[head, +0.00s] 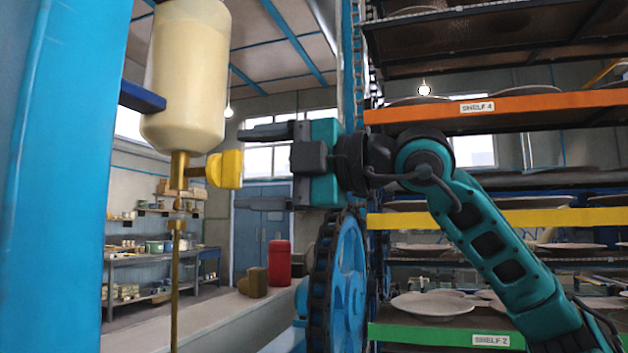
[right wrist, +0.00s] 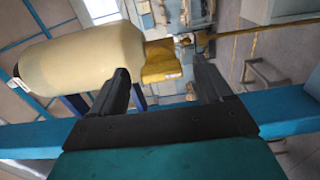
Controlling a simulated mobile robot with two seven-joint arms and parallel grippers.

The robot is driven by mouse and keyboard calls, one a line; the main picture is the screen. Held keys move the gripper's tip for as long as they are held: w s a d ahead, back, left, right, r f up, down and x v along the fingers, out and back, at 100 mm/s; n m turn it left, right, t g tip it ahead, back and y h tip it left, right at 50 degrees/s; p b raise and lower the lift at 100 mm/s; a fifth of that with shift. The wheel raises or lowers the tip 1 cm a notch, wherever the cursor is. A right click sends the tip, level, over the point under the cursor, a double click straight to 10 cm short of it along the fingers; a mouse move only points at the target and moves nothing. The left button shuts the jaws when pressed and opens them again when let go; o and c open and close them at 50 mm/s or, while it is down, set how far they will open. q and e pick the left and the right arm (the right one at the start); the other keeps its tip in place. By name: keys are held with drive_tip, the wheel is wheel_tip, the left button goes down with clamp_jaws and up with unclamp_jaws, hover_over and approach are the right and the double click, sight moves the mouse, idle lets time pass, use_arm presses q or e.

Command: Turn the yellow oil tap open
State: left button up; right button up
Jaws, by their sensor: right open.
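The yellow oil tap (head: 224,169) sits on a brass fitting (head: 179,170) under a cream oil bottle (head: 186,75) in the head view. My right gripper (head: 262,168) is open, its fingers pointing left at the tap. In the head view the fingertips are close to the tap's right side, one above its height and one below. In the right wrist view the yellow tap (right wrist: 160,62) shows beyond and between the two open fingers (right wrist: 160,82). The gap between tap and fingers is hard to judge, and I see no clear contact. My left gripper is not in view.
A blue post (head: 50,180) stands at the left, with a blue bracket (head: 142,97) at the bottle. A blue chain wheel (head: 345,275) is below my right gripper. Plate shelves with an orange edge (head: 500,106) stand at the right. A red canister (head: 279,262) is behind.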

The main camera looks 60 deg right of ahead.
use_arm(q)
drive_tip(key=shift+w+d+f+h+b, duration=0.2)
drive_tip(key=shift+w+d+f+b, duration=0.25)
drive_tip(key=shift+b, duration=0.45)
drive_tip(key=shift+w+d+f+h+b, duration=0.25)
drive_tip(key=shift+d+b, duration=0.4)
drive_tip(key=shift+b, duration=0.25)
use_arm(e)
drive_tip(key=v, duration=1)
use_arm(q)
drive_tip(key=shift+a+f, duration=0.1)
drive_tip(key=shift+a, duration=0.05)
